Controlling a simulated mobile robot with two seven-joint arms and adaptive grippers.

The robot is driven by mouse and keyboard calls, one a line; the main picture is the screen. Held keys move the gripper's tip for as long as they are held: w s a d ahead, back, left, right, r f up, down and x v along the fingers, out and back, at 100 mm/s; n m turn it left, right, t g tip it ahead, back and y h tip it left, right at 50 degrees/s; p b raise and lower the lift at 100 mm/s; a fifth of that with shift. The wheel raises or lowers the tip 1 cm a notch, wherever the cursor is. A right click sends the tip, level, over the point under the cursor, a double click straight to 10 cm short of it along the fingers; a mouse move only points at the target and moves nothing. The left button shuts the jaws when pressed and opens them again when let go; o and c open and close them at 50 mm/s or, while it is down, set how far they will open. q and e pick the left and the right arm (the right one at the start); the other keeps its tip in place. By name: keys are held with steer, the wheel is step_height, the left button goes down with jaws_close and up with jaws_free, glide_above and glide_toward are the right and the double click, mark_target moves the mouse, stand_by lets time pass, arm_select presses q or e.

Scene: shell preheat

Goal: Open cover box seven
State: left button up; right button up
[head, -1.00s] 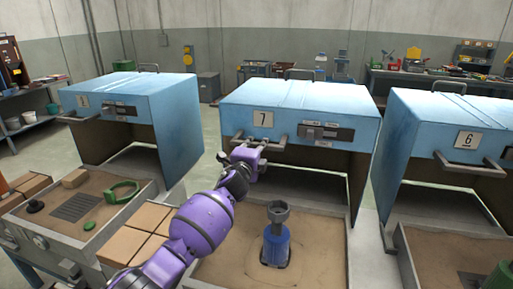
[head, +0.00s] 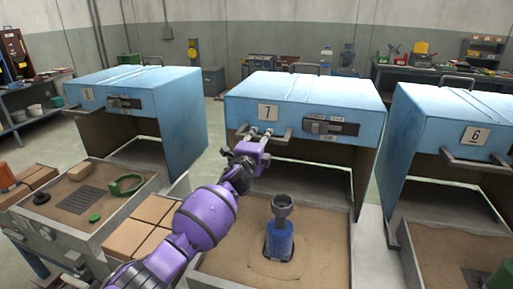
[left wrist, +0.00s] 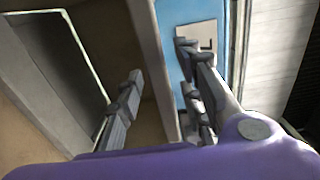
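Cover box seven (head: 300,95) is a blue hood with a "7" plate (head: 268,112), in the middle of the head view. Its front is raised above the sandy tray (head: 325,250), leaving an opening below. A grey bar handle (head: 283,136) runs along its lower front edge. My left gripper (head: 240,141) is at the left part of this handle. In the left wrist view its two fingers (left wrist: 160,95) stand apart, with the hood's edge and blue front behind them. Whether they touch the handle is unclear. My right gripper is not in view.
A blue tool with a grey cup top (head: 281,235) stands in the tray below the hood. Box six (head: 460,115) is at the right and another blue hood (head: 140,90) at the left, both raised. Cardboard-coloured blocks (head: 140,225) lie left of my arm.

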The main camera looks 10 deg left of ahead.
arm_select(q)
steer(key=s, duration=1.1)
steer(key=shift+s+a, duration=0.2)
steer(key=shift+s, duration=0.05)
